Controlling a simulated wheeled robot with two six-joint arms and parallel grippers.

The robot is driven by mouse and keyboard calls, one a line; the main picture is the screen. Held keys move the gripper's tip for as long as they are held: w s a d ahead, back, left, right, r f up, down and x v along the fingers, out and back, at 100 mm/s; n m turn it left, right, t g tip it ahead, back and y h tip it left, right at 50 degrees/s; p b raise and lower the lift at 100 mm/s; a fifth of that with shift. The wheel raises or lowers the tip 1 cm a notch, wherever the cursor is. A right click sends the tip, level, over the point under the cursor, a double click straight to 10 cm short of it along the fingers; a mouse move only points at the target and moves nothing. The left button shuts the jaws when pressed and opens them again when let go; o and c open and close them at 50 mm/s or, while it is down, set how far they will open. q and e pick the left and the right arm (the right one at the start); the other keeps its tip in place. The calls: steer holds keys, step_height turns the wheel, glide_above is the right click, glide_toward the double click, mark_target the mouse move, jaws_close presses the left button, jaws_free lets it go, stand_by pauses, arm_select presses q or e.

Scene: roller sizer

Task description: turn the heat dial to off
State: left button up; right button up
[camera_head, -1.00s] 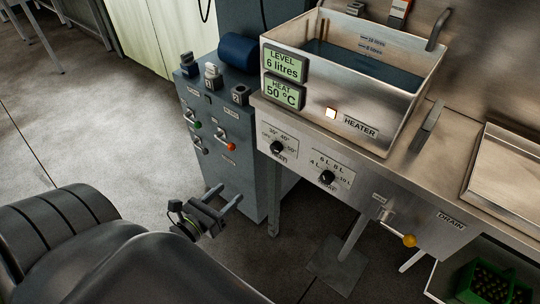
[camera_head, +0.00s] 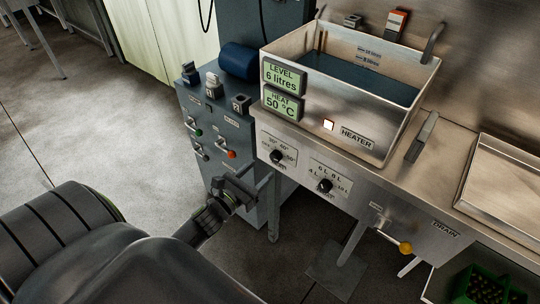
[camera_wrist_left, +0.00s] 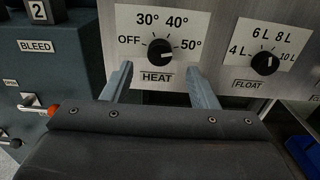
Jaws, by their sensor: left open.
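The heat dial (camera_head: 276,157) is a black round knob on the metal front panel below the tank. In the left wrist view the heat dial (camera_wrist_left: 160,52) has a scale marked OFF, 30°, 40° and 50°, and its pale mark points right, towards 50°. The heat display (camera_head: 283,104) reads 50 °C. My left gripper (camera_head: 264,182) is open and empty, just below and in front of the dial. In the left wrist view its fingers (camera_wrist_left: 161,85) stand apart, either side of the dial and a little below it. My right gripper is not in view.
The float dial (camera_head: 325,186) sits right of the heat dial. A blue-grey cabinet (camera_head: 222,170) with switches stands to the left. The heater lamp (camera_head: 328,125) is lit. A drain lever with a yellow knob (camera_head: 405,247) is at lower right.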

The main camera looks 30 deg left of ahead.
mark_target(273, 158)
arm_select(q)
steer(key=w, duration=0.3)
steer(key=w+p, duration=0.1)
steer(key=w, duration=0.2)
steer(key=shift+d, duration=0.2)
steer(key=shift+s, duration=0.1)
steer(key=c, duration=1)
steer(key=shift+o, duration=0.2)
